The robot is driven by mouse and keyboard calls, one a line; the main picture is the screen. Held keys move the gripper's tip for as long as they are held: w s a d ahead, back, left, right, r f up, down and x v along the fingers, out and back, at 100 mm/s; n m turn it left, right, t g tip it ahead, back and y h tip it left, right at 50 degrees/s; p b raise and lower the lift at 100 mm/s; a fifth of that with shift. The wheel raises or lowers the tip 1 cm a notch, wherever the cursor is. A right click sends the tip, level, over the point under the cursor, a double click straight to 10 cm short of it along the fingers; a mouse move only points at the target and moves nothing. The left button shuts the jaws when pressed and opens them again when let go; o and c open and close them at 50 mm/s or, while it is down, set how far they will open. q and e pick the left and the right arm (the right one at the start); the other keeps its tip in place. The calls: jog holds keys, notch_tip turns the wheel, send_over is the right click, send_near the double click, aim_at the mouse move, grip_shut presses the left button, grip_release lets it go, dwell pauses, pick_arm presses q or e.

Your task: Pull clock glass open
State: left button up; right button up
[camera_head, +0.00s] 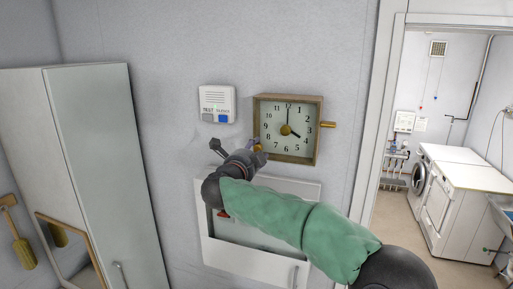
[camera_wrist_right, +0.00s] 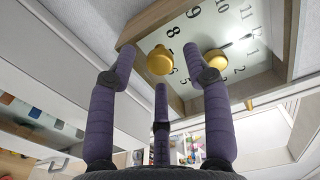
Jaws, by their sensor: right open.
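The square wooden clock (camera_head: 318,146) hangs on the wall, its white dial and gold centre facing out. A gold knob (camera_head: 328,125) sticks out of its right side. In the right wrist view the clock's wooden frame (camera_wrist_right: 152,25) and dial fill the top, with a round yellow knob (camera_wrist_right: 160,61) at the frame edge and the gold centre (camera_wrist_right: 215,61) behind. My right gripper (camera_head: 240,150) is at the clock's lower left. In the wrist view its purple fingers (camera_wrist_right: 160,52) are apart on either side of the yellow knob, with no clear contact. My left gripper is not in view.
A white alarm box (camera_head: 216,104) is on the wall left of the clock. A tall grey cupboard (camera_head: 100,150) stands at left. A doorway at right shows white washing machines (camera_head: 465,190).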

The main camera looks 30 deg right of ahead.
jog(key=shift+w+d, duration=0.5)
jog(key=shift+d, duration=0.05)
grip_shut()
jog(key=shift+a, duration=0.1)
